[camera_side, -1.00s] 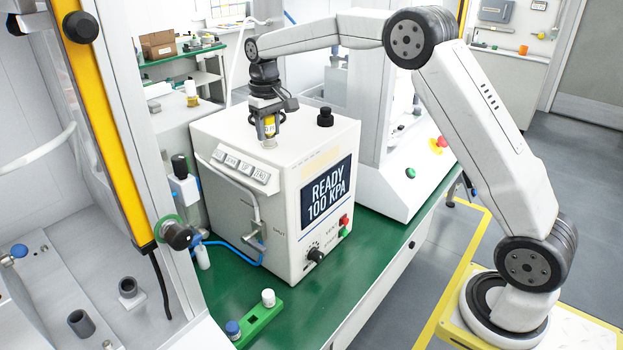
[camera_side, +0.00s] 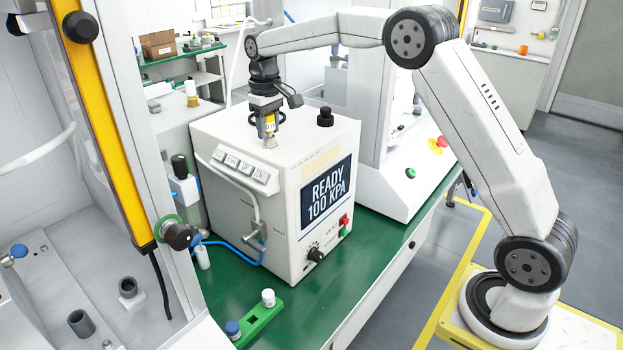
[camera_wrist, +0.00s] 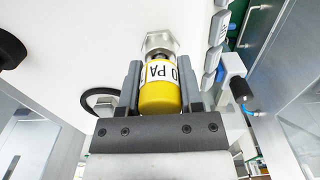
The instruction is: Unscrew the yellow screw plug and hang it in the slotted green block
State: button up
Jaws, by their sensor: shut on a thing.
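The yellow screw plug (camera_side: 270,124) with a white label band is between the fingers of my gripper (camera_side: 267,127), above the top of the white press box. In the wrist view the plug (camera_wrist: 160,97) shows yellow with black print, and both dark fingers (camera_wrist: 158,92) close on its sides. A metal fitting (camera_side: 270,142) is directly below the plug; it also shows in the wrist view (camera_wrist: 160,42). I cannot tell whether the plug is still threaded in it. The slotted green block (camera_side: 254,319) lies on the green bench, holding a blue-topped piece (camera_side: 233,328) and a white-topped piece (camera_side: 268,297).
The white press box (camera_side: 245,200) has a screen reading READY 100 KPA (camera_side: 326,191). A black knob (camera_side: 325,117) stands on its top, right of my gripper. A valve and tubing (camera_side: 253,230) stick out from its left face. Bare green bench (camera_side: 330,300) lies right of the block.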

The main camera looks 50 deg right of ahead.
jog(key=shift+r, duration=0.65)
jog(key=shift+r, duration=0.35)
jog(key=shift+r, duration=0.35)
jog(key=shift+r, duration=0.35)
jog(key=shift+r, duration=0.3)
jog(key=shift+a, duration=0.15)
